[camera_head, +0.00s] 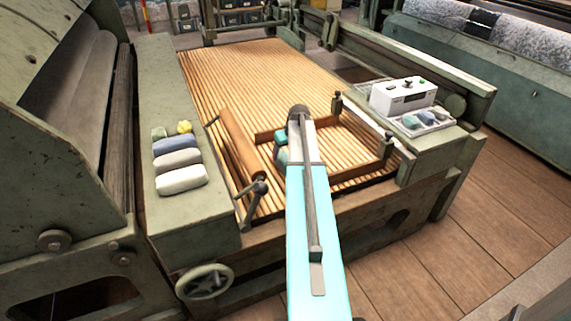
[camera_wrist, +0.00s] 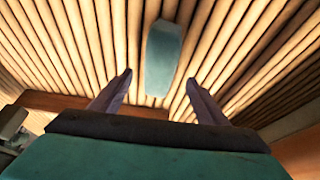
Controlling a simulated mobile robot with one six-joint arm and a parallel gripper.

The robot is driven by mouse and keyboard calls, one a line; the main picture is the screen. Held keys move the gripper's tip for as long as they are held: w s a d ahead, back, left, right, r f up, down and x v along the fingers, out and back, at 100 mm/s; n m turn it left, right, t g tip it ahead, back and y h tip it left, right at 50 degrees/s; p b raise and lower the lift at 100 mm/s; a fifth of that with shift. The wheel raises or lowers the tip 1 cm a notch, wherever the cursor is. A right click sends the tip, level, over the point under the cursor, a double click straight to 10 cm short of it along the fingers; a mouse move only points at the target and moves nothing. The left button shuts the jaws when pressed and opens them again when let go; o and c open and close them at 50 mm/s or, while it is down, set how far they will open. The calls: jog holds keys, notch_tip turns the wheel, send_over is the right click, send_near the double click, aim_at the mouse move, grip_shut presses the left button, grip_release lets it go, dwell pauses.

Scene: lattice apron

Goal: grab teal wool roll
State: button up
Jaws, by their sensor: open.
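The teal wool roll (camera_wrist: 163,57) lies on the pale wooden slats in the wrist view, its long side running roughly along the slats. My gripper (camera_wrist: 157,78) is open, with one dark finger to each side of the roll's near end in the picture. The fingers look apart from the roll, and the gap in depth is hard to judge. In the head view my arm reaches over the slatted bed (camera_head: 250,75), and small teal shapes show beside its end. I cannot tell there which is the roll and which is my gripper.
A wooden roller (camera_head: 240,145) and a low wooden frame border the slats near my arm. Several soft rolls, including a white one (camera_head: 180,179), lie on the left ledge. A white control box (camera_head: 403,95) and a tray (camera_head: 437,125) stand on the right ledge. The far slats are clear.

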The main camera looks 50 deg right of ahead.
aim_at(285, 158)
jog(key=shift+w+f, duration=0.15)
jog(key=shift+f, duration=0.25)
jog(key=shift+s+b+x, duration=0.1)
jog(key=shift+b+x, duration=0.1)
jog(key=shift+x, duration=1.1)
jog(key=shift+s+b+x, duration=0.15)
jog(key=shift+x, duration=1.2)
jog(key=c, duration=1.2)
